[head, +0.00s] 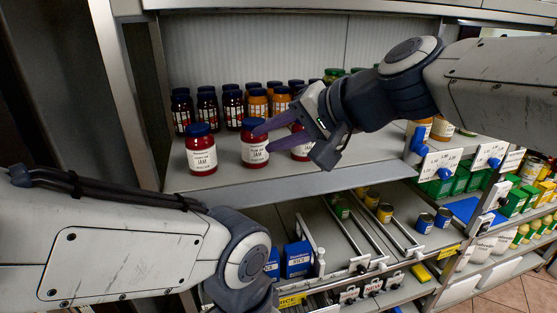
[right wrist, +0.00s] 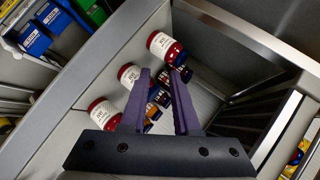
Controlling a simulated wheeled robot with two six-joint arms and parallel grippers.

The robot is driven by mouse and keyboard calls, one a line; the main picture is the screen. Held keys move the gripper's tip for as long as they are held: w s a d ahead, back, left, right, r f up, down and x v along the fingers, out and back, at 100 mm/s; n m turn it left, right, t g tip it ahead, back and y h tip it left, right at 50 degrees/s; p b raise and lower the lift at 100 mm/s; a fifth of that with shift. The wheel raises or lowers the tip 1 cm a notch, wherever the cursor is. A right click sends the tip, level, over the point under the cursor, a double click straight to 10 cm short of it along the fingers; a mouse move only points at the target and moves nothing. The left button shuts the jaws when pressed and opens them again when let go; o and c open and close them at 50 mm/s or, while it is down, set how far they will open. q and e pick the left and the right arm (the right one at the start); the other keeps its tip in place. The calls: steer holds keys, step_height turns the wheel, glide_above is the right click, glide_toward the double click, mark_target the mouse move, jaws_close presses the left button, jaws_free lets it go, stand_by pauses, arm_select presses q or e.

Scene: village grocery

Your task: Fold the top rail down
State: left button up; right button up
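The upper shelf (head: 225,179) has a plain grey front strip (head: 330,181) along its edge, the likeliest top rail; I cannot tell whether it folds. The strip also shows in the right wrist view (right wrist: 62,100). My right gripper (head: 262,139) reaches in from the right above the shelf, its purple fingers pointing left in front of the jam jars. In the right wrist view the fingers (right wrist: 159,76) stand apart with nothing clearly held between them. I cannot tell whether they touch a jar. My left arm enters low on the left; its gripper is out of view.
Red jam jars with blue lids (head: 201,150) stand near the shelf front, and rows of dark and orange jars (head: 233,108) stand behind. Below is a lower shelf with divider rails (head: 345,232), cans and blue boxes (head: 297,259). A metal upright (head: 122,80) bounds the left side.

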steer(key=shift+n+g+h, duration=0.5)
steer(key=shift+s+f, duration=0.4)
steer(key=shift+f, duration=0.35)
steer(key=shift+s+f, duration=0.4)
steer(key=shift+f, duration=0.35)
steer(key=shift+s+f, duration=0.4)
steer(key=shift+f, duration=0.35)
steer(key=s+d+f+n+g+h+b, duration=0.2)
steer(key=s+d+f+n+h, duration=0.1)
steer(key=s+f, duration=0.6)
steer(key=s+d+f+n+g+h+b, duration=0.1)
steer(key=s+d+f+n+g+h, duration=0.2)
steer(key=f, duration=1.2)
steer(key=s+d+n+h, duration=0.1)
steer(key=s+d+n, duration=0.2)
steer(key=s, duration=0.3)
steer(key=shift+f+h+b, duration=0.3)
steer(key=shift+b, duration=0.05)
steer(key=shift+d, duration=0.1)
